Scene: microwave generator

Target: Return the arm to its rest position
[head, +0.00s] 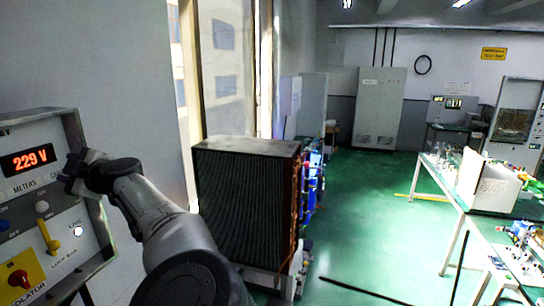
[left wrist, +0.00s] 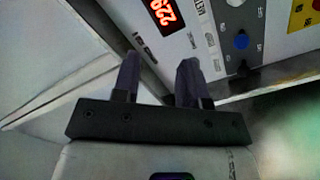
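My left arm (head: 165,225) reaches up from the bottom of the head view. Whether a fingertip touches the panel cannot be told. My right gripper is in neither view.
A large black finned unit (head: 243,200) stands right of my arm. A white table (head: 450,190) is at far right. Green floor between them is mostly open.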

